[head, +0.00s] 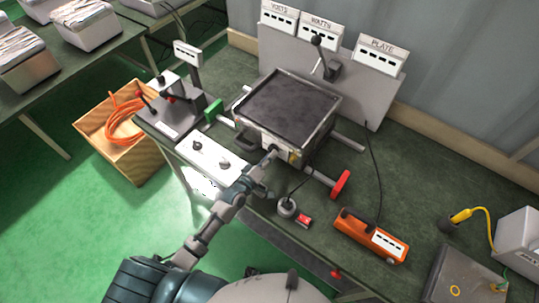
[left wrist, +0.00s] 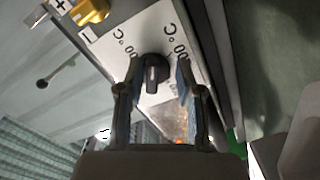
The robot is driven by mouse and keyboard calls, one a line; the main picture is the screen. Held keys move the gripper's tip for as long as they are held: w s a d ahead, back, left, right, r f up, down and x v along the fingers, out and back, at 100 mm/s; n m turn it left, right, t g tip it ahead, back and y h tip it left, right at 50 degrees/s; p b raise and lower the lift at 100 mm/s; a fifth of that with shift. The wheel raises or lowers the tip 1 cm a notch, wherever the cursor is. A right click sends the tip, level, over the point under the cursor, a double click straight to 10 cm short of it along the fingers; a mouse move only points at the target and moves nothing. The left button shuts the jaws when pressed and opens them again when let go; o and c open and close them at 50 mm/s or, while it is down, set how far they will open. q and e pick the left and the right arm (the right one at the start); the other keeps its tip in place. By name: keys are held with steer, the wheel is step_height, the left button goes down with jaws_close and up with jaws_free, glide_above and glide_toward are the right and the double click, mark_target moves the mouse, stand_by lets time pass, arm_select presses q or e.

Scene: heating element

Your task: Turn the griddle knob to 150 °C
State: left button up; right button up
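The griddle (head: 287,105) is a dark square plate on a pale box on the bench. In the left wrist view its black knob (left wrist: 152,75) sits on a white panel (left wrist: 118,38) with partly visible numbers and "°C" marks. My left gripper (head: 270,152) is at the griddle's front face. In the left wrist view its two fingers (left wrist: 158,68) are apart, one on each side of the knob, with a visible gap to it. The knob's exact setting is not readable. The head view hides the knob behind the gripper. My right gripper is not in view.
A white box (head: 209,158) is left of my arm. VOLTS, WATTS and PLATE displays (head: 380,55) stand behind.

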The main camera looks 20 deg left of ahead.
arm_select(q)
steer(key=shift+w+a+r, duration=0.1)
steer(key=shift+r, duration=0.15)
steer(key=v, duration=1.2)
steer(key=shift+a+f, duration=0.1)
steer(key=shift+f, duration=0.05)
